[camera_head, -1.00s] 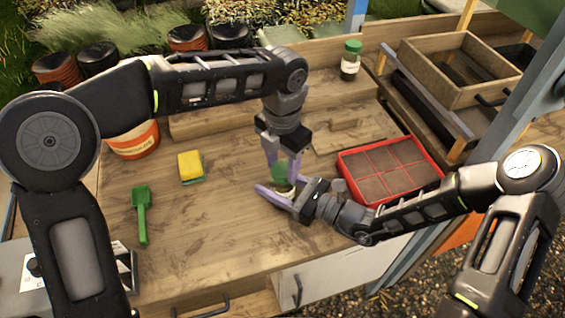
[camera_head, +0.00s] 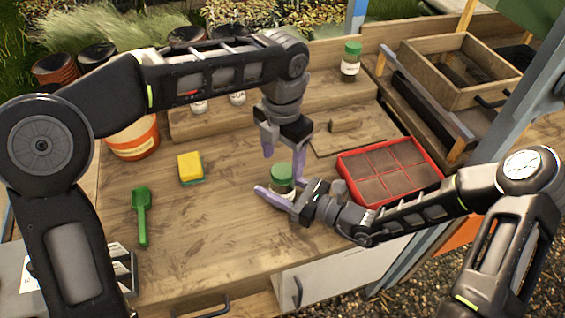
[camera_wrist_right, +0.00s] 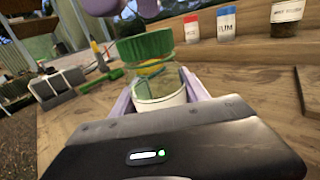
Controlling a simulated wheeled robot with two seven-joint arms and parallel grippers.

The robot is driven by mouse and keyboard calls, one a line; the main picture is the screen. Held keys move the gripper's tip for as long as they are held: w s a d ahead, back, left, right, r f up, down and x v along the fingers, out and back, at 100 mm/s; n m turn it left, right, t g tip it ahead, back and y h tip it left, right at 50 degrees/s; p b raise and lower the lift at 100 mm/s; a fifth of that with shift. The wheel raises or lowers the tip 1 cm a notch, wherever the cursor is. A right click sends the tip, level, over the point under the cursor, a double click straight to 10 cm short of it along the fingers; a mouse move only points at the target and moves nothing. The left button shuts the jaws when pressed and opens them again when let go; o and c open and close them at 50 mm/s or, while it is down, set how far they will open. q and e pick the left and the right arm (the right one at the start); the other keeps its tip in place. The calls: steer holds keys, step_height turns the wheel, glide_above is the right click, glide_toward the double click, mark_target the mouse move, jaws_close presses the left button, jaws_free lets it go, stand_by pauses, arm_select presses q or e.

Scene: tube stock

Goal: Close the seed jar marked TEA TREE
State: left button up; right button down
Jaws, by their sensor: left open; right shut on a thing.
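A clear jar with a green lid (camera_head: 282,172) stands on the bench between the fingers of my right gripper (camera_head: 284,193), which is shut on its body. In the right wrist view the green lid (camera_wrist_right: 146,46) sits on top of the jar's clear glass (camera_wrist_right: 158,88), over a pale label. The label's writing cannot be read, and whether the lid is fully tight cannot be told. My left gripper (camera_head: 283,154) is open and empty just above the lid, fingers pointing down. Its purple fingers also show at the top of the right wrist view (camera_wrist_right: 122,8).
Another green-lidded jar (camera_head: 350,62) stands on the back ledge. Red-lidded (camera_wrist_right: 193,28) and blue-lidded (camera_wrist_right: 226,24) jars stand there too. A red seed tray (camera_head: 347,170) lies close to the right. A yellow sponge (camera_head: 190,166), green trowel (camera_head: 142,212) and orange pot (camera_head: 135,140) are left.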

arm_select(q)
steer(key=shift+r, duration=0.9)
steer(key=shift+c, duration=0.5)
